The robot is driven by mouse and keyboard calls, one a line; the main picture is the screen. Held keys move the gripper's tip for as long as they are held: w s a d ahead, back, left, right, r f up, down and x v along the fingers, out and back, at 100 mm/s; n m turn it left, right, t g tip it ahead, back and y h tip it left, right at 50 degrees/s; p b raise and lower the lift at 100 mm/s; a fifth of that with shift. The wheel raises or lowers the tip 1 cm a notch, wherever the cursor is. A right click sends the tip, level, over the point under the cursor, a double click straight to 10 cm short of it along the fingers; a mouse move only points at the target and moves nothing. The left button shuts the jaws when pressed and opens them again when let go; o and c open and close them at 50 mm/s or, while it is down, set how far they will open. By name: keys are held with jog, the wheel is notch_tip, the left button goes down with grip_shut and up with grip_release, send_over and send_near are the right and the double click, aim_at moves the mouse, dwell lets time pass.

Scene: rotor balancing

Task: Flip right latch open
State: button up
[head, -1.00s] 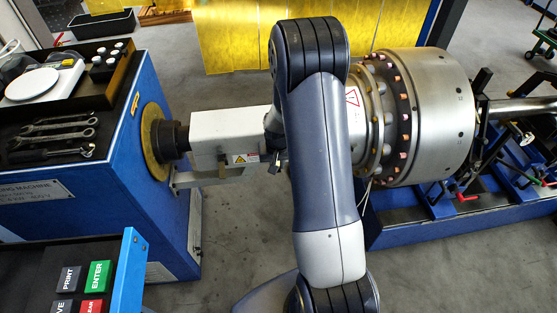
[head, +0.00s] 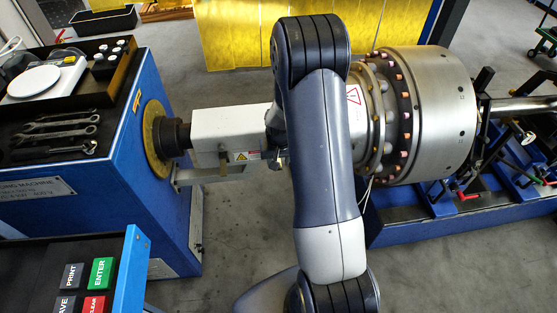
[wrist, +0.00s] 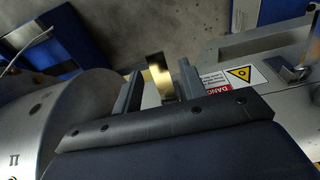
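The white housing (head: 225,133) spans between the blue headstock and the rotor (head: 435,115). A brass-coloured latch tab (wrist: 159,76) shows in the wrist view, upright between my fingers, beside the housing's warning label (wrist: 240,75). I take it for the right latch. My gripper (wrist: 160,66) is open, with one finger on each side of the tab and gaps visible. My arm hides the right part of the housing and most of my gripper there.
The blue headstock (head: 165,215) carries wrenches (head: 60,130) and a white scale (head: 33,81). A button panel (head: 85,275) stands at the lower left. The blue machine bed (head: 400,230) lies right of my arm. Grey floor is clear in front of the housing.

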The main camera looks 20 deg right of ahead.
aim_at(279, 169)
jog(key=shift+r, duration=0.1)
notch_tip(279, 169, up, 10)
jog(key=s, duration=0.1)
jog(key=shift+s+a+r, duration=0.25)
jog(key=shift+s, duration=0.05)
jog(key=f, duration=0.3)
jog(key=w+f, duration=0.1)
jog(key=f, duration=0.7)
jog(key=shift+w+d, duration=0.25)
jog(key=shift+w, duration=0.05)
jog(key=shift+r, duration=0.1)
jog(key=shift+r, duration=0.15)
